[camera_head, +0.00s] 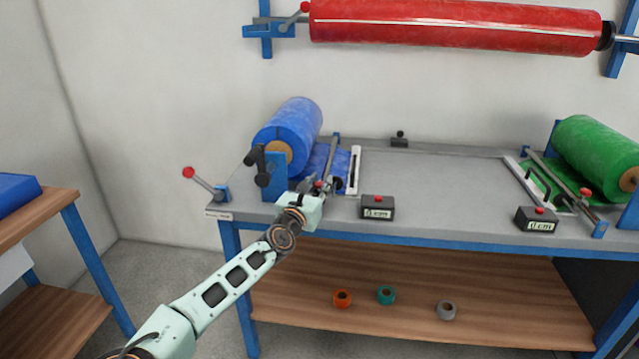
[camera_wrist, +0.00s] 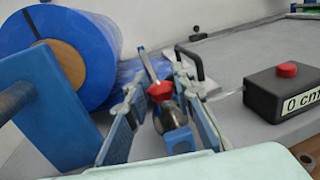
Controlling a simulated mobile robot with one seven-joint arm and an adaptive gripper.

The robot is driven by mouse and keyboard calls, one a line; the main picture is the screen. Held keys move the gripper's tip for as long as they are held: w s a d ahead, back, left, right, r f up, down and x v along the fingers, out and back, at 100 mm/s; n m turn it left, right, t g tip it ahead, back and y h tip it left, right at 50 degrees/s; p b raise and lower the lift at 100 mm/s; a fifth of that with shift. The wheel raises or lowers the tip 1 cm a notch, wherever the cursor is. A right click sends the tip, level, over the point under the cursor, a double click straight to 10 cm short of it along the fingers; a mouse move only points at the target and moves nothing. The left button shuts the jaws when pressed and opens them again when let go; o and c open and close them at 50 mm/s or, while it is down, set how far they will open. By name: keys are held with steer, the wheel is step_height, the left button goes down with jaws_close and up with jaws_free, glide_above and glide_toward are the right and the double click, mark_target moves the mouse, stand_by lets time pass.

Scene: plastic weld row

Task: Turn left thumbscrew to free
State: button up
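The left thumbscrew is a small red knob (camera_wrist: 160,91) on the blue and metal fitting at the near end of the left bar (camera_head: 333,160). In the head view the red knob (camera_head: 318,184) is partly hidden by my gripper (camera_head: 311,194). In the wrist view my gripper (camera_wrist: 157,85) is open, with one finger on each side of the knob. Gaps show between the fingers and the knob, though I cannot tell whether the fingers reach its depth.
A blue roll (camera_head: 290,130) stands left of the bar, a black box with a red button (camera_head: 377,207) to its right. A red-tipped lever (camera_head: 205,182) is at the table's left. A green roll (camera_head: 600,150) is at the right. The table's middle (camera_head: 440,185) is clear.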

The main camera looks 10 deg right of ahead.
jaws_close()
steer(key=shift+r+n+t+y+p, duration=0.15)
steer(key=shift+n+t+y+p, duration=0.15)
steer(key=shift+n+y+p, duration=0.35)
steer(key=shift+d+n+t+y+p, duration=0.1)
steer(key=shift+n+t+y+p, duration=0.5)
steer(key=shift+y+p, duration=0.55)
steer(key=n+y+p, duration=0.1)
steer(key=n+y, duration=0.2)
steer(key=y, duration=0.1)
steer(key=shift+y, duration=0.4)
steer(key=n+y, duration=0.1)
steer(key=y, duration=0.1)
steer(key=n+y, duration=0.2)
steer(key=y, duration=0.1)
steer(key=n+g+y, duration=0.1)
steer(key=n+y, duration=0.1)
steer(key=shift+f+y+b, duration=0.25)
steer(key=shift+y+b, duration=0.05)
steer(key=shift+y, duration=0.1)
steer(key=shift+n+g+y+b, duration=0.55)
steer(key=shift+n+g+y, duration=1)
steer(key=shift+y, duration=0.55)
steer(key=shift+a+r+n, duration=0.15)
steer(key=shift+a+n, duration=0.1)
steer(key=shift+n, duration=0.05)
